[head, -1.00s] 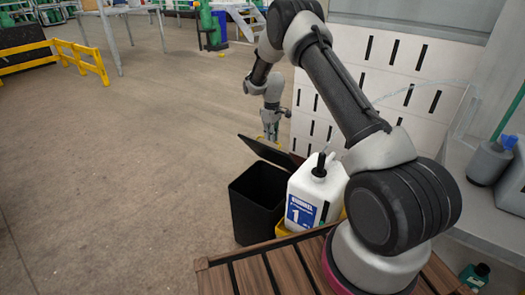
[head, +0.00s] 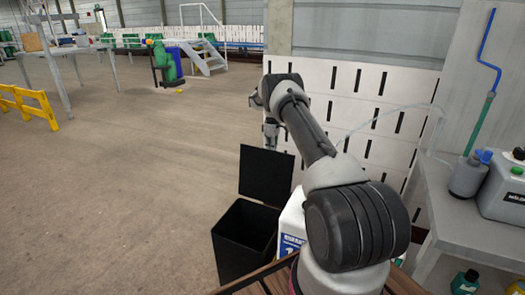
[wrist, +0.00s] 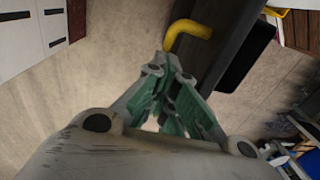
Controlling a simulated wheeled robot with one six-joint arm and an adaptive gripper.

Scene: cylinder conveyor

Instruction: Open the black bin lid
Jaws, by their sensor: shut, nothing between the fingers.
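The black bin (head: 243,245) stands on the floor left of my arm. Its lid (head: 267,175) is raised to nearly upright, and the dark inside of the bin shows. My gripper is behind the lid's top edge in the head view, with its fingers mostly hidden there. In the wrist view my gripper (wrist: 167,60) has its green-grey fingers shut with nothing between them. The fingertips are right by a bent yellow handle (wrist: 188,32) on the dark lid, which also shows in the wrist view (wrist: 228,45). I cannot tell whether they touch.
A white jug (head: 292,222) with a blue label stands close to the bin's right side, partly behind my arm. A white slotted panel (head: 345,115) stands behind my arm. A grey table (head: 455,222) with containers is at right. The floor left of the bin is clear.

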